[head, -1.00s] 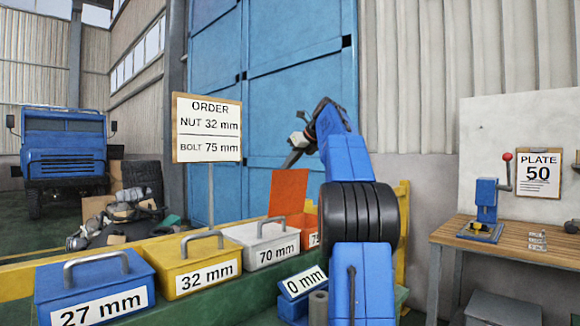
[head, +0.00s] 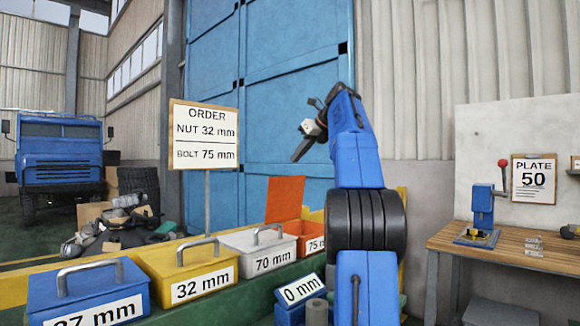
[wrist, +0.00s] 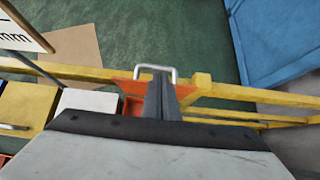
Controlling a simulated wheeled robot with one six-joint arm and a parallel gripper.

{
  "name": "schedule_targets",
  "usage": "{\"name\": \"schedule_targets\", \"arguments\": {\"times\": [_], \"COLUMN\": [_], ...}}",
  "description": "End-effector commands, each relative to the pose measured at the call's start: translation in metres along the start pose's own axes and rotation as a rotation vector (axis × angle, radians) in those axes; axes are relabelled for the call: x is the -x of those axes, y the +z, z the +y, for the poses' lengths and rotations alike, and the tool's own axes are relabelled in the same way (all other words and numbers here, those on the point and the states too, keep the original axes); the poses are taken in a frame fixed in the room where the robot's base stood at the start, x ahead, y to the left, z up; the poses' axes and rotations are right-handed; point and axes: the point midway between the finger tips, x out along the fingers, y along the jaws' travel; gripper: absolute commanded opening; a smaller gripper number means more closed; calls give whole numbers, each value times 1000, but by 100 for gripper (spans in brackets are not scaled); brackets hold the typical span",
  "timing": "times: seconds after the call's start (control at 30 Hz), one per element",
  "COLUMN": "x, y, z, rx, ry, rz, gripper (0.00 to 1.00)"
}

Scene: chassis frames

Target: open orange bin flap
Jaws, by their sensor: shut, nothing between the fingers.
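The orange bin (head: 311,240), labelled 75 mm, stands at the far right end of the bin row. Its orange flap (head: 285,198) stands raised and upright at the back in the head view. My gripper (head: 297,157) is shut and empty, in the air above and to the right of the flap, apart from it in the head view. In the wrist view my gripper (wrist: 161,84) overlaps the orange flap (wrist: 127,87) and its grey handle (wrist: 156,70); I cannot tell the gap there. My blue arm hides the bin's right side.
White 70 mm (head: 257,252), yellow 32 mm (head: 190,274) and blue 27 mm (head: 88,292) bins stand to the left, lids shut. An order sign (head: 204,135) stands behind. A yellow rail (wrist: 215,87) runs behind the bins. A workbench (head: 505,243) is at right.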

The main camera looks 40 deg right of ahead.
Motion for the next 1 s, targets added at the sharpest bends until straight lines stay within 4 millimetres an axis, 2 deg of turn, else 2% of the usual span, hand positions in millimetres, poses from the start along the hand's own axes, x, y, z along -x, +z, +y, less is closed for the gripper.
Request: {"name": "schedule_targets", "arguments": {"times": [0.2,0.4,0.6,1.0], "x": [44,72,84,85], "y": [0,0,0,0], "z": [-2,-1,-1,0], "rx": [1,-1,0,0], "ry": [-4,-2,-1,0], "rz": [-1,-1,0,0], "gripper": [0,0,0,0]}}
